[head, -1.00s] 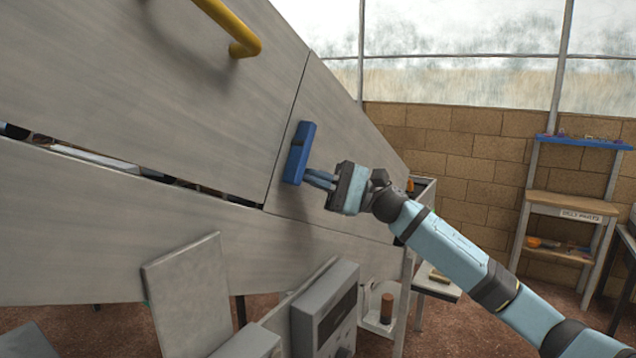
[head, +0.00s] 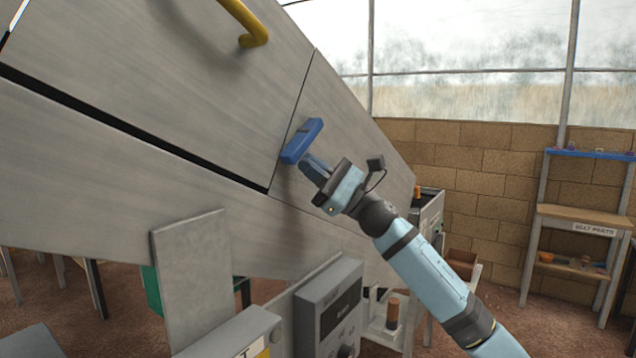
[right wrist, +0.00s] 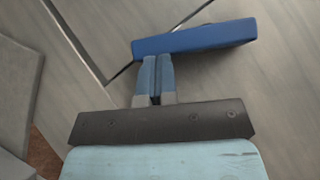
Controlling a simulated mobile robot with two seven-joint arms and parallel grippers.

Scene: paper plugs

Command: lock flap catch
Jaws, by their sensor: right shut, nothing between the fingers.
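The blue catch (head: 302,141) is a bar on the grey panel, beside the seam at the flap's right edge. It is tilted, its upper end to the right and its lower-left end by the seam. The grey flap (head: 150,75) carries a yellow handle (head: 250,30). My right gripper (head: 309,163) is shut and empty, its fingertips at the catch's lower side. In the right wrist view the shut fingers (right wrist: 155,75) end just below the catch (right wrist: 195,40); whether they touch it I cannot tell. My left gripper is not in view.
A dark gap (head: 120,125) runs along the flap's lower edge. A grey control box (head: 330,305) and an upright grey plate (head: 192,280) stand below the panel. A shelf unit (head: 580,225) stands at the right by the block wall.

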